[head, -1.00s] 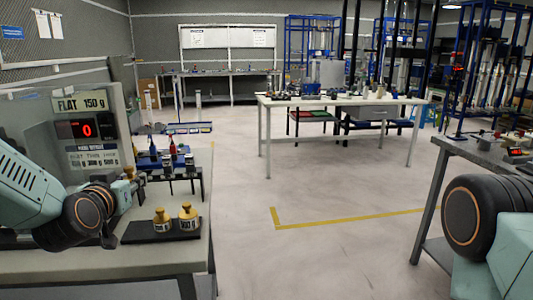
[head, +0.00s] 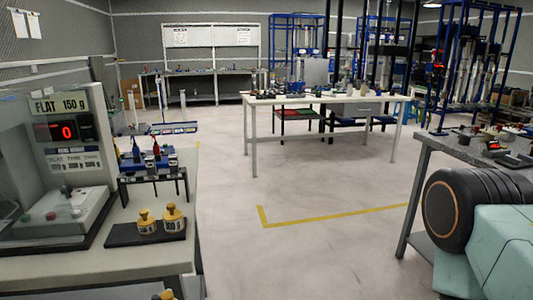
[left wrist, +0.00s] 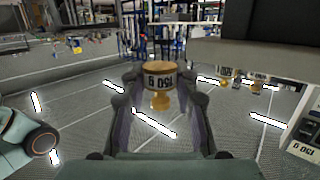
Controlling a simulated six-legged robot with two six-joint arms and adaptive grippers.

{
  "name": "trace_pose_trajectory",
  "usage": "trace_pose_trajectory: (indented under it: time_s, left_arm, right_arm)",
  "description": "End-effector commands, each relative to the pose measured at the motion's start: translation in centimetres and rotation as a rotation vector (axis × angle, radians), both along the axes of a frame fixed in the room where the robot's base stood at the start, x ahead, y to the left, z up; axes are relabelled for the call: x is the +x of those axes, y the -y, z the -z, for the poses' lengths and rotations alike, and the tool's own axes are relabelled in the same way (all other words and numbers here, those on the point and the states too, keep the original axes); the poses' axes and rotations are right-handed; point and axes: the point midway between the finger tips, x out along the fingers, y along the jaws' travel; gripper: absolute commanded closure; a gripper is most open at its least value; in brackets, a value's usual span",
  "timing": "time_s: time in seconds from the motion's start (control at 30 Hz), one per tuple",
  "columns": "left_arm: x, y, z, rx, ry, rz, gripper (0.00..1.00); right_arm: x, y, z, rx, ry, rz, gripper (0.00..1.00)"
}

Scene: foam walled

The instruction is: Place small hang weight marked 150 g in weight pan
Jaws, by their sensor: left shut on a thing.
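The brass weight (left wrist: 160,76) carries a white band reading 150 g, upside down in the inverted left wrist view. My left gripper (left wrist: 160,95) is shut on it, with a finger on either side. A brass knob (head: 166,294) at the bottom edge of the head view may be its top. The machine (head: 70,130) at left has a sign reading FLAT 150 g and a red display showing 0. I cannot make out a weight pan for certain. My right gripper is not in view.
Two brass weights (head: 160,219) stand on a black tray (head: 120,237) on the left bench. A white table (head: 320,98) stands mid-room, and another bench (head: 470,150) is at right. The floor between is clear.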

Motion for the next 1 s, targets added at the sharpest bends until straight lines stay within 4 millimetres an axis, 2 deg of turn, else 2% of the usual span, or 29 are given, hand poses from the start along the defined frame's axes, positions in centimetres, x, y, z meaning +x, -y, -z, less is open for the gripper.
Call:
trace_pose_trajectory:
  time_s: [0.27,0.47,0.53,0.67,0.8,1.0]
  left_arm:
    - [0.0,0.0,0.0,0.000,0.003,-0.001,1.00]
    - [1.3,0.1,-2.4,0.000,0.010,0.006,1.00]
    - [2.5,0.0,-3.8,0.001,0.013,0.004,1.00]
    - [6.1,-1.8,-6.6,0.004,0.017,-0.061,1.00]
    - [10.8,-5.4,-9.7,0.003,0.014,-0.199,1.00]
    - [15.7,-11.1,-13.8,0.001,0.011,-0.429,1.00]
  right_arm:
    - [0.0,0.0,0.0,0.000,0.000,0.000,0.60]
    - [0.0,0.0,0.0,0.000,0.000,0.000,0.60]
    - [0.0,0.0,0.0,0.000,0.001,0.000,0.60]
    - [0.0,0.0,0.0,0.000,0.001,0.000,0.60]
    - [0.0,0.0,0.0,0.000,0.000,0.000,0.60]
    - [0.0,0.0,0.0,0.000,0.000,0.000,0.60]
